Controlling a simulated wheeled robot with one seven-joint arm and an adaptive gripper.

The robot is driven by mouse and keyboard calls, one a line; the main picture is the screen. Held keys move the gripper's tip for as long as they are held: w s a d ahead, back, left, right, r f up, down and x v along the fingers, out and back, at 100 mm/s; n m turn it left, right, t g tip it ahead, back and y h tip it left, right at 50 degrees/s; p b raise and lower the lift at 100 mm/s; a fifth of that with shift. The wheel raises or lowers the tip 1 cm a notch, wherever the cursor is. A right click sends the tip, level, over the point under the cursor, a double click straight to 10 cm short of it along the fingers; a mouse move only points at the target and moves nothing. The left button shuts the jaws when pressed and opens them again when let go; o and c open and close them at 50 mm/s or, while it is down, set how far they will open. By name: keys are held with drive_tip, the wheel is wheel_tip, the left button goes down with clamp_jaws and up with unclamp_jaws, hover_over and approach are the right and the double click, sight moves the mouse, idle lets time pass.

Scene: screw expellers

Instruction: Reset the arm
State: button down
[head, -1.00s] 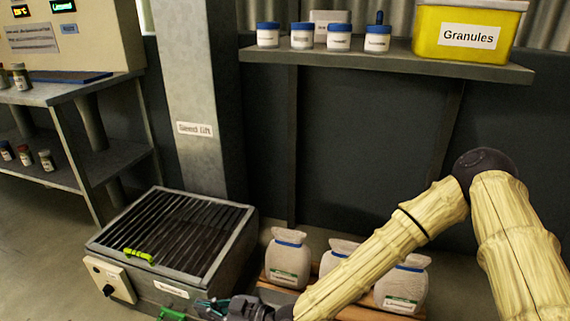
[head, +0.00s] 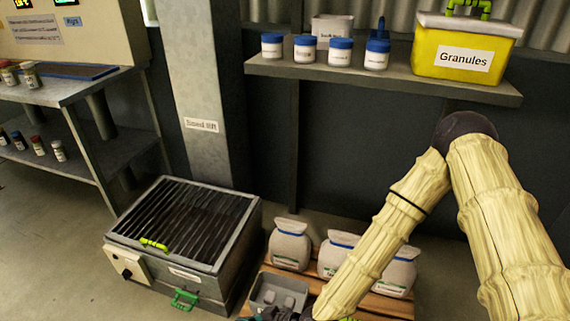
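My arm comes in from the right edge, bends at a dark elbow joint and reaches down to the bottom of the head view. Only the dark upper part of my gripper (head: 285,314) shows at the bottom edge. Its fingertips are cut off, so I cannot see whether it is open or shut, or if it holds anything. It is in front of a small grey tray (head: 262,290) with light pieces in it.
White sacks (head: 290,246) stand on a wooden pallet behind my forearm. A shelf (head: 400,82) holds blue-lidded jars and a yellow Granules bin (head: 462,50). Floor at lower left is clear.

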drive_tip(key=s+d+r+m+g+h+p, duration=0.1)
drive_tip(key=s+d+r+m+h+p, duration=0.2)
drive_tip(key=d+p, duration=0.6)
drive_tip(key=s+d+r+m+g+h+p, duration=0.1)
drive_tip(key=s+d+r+m+h+p, duration=0.2)
drive_tip(key=s+d+r+p, duration=0.4)
drive_tip(key=s+d+r+m+g+h+p, duration=0.1)
drive_tip(key=s+d+r+m+h+p, duration=0.3)
drive_tip(key=d+p, duration=0.6)
drive_tip(key=s+d+r, duration=0.1)
drive_tip(key=d+r, duration=0.1)
drive_tip(key=d, duration=0.4)
drive_tip(key=shift+d+r+p, duration=0.2)
drive_tip(key=shift+d+p, duration=0.1)
drive_tip(key=shift+d, duration=0.05)
